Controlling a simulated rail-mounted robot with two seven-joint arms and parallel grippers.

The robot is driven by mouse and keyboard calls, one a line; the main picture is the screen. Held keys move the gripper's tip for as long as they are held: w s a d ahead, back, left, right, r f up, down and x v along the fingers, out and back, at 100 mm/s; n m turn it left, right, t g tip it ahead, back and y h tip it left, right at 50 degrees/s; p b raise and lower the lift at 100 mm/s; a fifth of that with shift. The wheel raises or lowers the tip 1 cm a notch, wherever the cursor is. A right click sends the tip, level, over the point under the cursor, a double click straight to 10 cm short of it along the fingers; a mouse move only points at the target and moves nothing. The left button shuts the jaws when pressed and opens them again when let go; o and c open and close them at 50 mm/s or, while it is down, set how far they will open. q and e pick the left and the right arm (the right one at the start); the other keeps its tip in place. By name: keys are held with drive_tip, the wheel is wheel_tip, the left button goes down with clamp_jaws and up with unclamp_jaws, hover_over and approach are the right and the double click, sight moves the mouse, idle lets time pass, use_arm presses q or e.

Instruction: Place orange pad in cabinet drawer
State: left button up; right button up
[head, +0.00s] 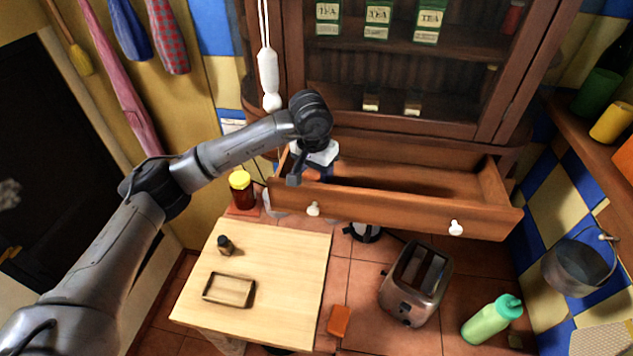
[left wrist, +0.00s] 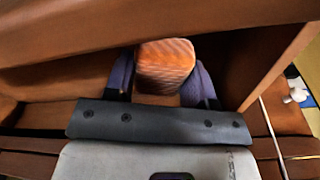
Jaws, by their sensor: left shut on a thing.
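My left gripper (head: 310,170) is at the left end of the open cabinet drawer (head: 385,211), reaching in over its front panel. In the left wrist view the gripper (left wrist: 164,85) is shut on the orange pad (left wrist: 165,62), a ribbed orange block between its two dark fingers. The drawer's brown walls surround the pad there. In the head view the pad is mostly hidden by the wrist. I cannot tell whether it touches the drawer floor. My right gripper is not in view.
The drawer's right side is empty. Below are a toaster (head: 416,284), a green bottle (head: 491,319), an orange-brown block (head: 339,320) and a wooden board (head: 270,284) with a small bottle (head: 225,245) and frame (head: 229,290). A yellow-lidded jar (head: 242,190) stands left of the drawer.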

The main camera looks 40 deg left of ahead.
sight(316, 179)
use_arm(q)
drive_tip(key=shift+f+b, duration=0.5)
drive_tip(key=shift+f, duration=0.8)
drive_tip(key=shift+f, duration=0.2)
drive_tip(key=o, duration=0.8)
drive_tip(key=shift+o, duration=0.2)
drive_tip(key=shift+r, duration=0.2)
drive_tip(key=r, duration=0.6)
drive_tip(key=s+r+b, duration=0.1)
drive_tip(key=r, duration=0.3)
drive_tip(key=shift+s+d+r, duration=0.1)
drive_tip(key=shift+s+r, duration=0.15)
drive_tip(key=shift+r, duration=0.7)
